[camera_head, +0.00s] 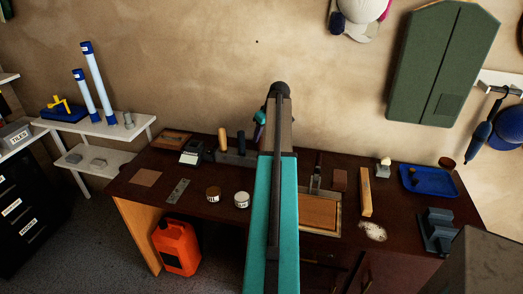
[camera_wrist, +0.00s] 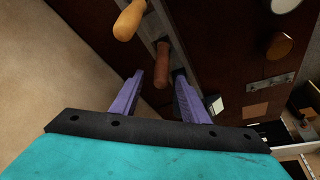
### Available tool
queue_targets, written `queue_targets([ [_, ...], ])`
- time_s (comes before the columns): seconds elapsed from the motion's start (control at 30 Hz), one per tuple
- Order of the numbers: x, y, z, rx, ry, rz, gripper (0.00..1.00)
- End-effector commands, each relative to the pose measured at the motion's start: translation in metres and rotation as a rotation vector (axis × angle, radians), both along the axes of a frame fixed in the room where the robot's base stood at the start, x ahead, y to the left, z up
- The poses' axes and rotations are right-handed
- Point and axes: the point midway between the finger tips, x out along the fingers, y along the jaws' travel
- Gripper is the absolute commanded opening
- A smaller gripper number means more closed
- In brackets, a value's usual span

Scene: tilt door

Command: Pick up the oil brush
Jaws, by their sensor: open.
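My gripper (camera_wrist: 158,80) is open, its two purple fingers spread in the wrist view. A brown-handled tool (camera_wrist: 162,65) stands in a holder, the lower end of its handle showing between the fingertips. I cannot tell whether they touch it. A tan-handled tool (camera_wrist: 128,22) stands beside it in the same holder. In the head view the tan handle (camera_head: 222,139) and the darker handle (camera_head: 241,141) stand near the wall, left of my arm. The bristles are not visible, so I cannot tell which one is the oil brush.
The dark workbench (camera_head: 190,205) also bears two round cans (camera_head: 213,194) (camera_head: 242,200), a metal plate (camera_head: 178,190), a framed board (camera_head: 320,213), a wooden block (camera_head: 366,190) and a blue tray (camera_head: 430,182). The wall (camera_wrist: 45,75) is close on the left in the wrist view.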

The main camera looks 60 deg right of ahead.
Motion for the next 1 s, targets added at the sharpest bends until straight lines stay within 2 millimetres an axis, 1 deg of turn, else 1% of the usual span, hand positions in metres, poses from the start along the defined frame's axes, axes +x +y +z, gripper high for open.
queue_targets([
  [0.1, 0.003, -0.002, -0.008, -0.001, 0.000, 0.000, 0.41],
  [0.2, 0.004, -0.002, -0.012, -0.001, 0.000, 0.000, 0.41],
  [0.67, 0.004, -0.002, -0.014, -0.001, 0.000, -0.001, 0.41],
  [0.77, 0.006, -0.003, -0.019, -0.001, 0.000, -0.001, 0.41],
  [1.0, 0.013, -0.004, -0.038, 0.000, 0.001, -0.002, 0.41],
])
